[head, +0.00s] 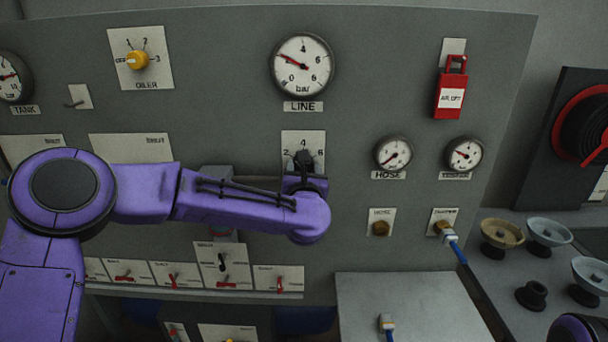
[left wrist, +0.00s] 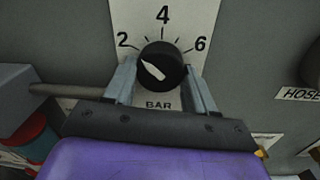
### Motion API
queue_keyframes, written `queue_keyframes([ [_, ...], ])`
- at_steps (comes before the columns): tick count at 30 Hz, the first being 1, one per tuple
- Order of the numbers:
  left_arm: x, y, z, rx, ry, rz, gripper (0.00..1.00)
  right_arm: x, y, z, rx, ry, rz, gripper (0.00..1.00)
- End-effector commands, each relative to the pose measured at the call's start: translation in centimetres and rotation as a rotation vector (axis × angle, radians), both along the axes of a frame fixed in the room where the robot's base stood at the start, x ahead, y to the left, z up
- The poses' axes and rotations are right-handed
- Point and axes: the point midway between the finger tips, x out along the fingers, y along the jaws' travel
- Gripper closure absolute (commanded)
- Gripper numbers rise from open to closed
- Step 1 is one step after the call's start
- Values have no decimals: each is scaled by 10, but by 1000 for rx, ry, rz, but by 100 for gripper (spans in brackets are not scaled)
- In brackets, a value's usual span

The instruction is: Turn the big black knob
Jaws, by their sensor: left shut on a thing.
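The big black knob (head: 305,158) sits on a white plate marked 2, 4 and 6, below the LINE gauge (head: 302,64). In the left wrist view the knob (left wrist: 163,62) has a white pointer mark toward the upper left, roughly toward the 2. My left gripper (left wrist: 161,80) is shut on the knob, one finger at each side. In the head view the left gripper (head: 304,175) is mostly hidden by my purple wrist. The LINE gauge's needle points to the left, near 2. My right gripper is not in view.
A yellow OILER knob (head: 137,60) is at the upper left. A red AIR OFF lockout (head: 451,92) hangs at the upper right. Small switches (head: 222,262) line the panel bottom. A blue hose (head: 457,250) comes off a fitting at the right. Handwheels (head: 502,234) stand on the right shelf.

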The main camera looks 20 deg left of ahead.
Motion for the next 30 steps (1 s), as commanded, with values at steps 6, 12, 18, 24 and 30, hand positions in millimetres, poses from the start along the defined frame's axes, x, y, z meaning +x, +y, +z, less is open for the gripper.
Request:
queue_keyframes([
  [6, 0, 1, -2, 193, 54, 1, 75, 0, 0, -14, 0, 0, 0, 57],
  [12, 0, 1, -1, 379, 108, 1, 75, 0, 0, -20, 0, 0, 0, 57],
  [18, 0, 2, -1, 560, 161, 1, 75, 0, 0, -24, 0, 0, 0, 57],
  [24, -1, 2, 0, 745, 214, 0, 75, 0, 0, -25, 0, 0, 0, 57],
  [30, -1, 2, 1, 919, 264, 0, 75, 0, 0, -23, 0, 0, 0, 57],
])
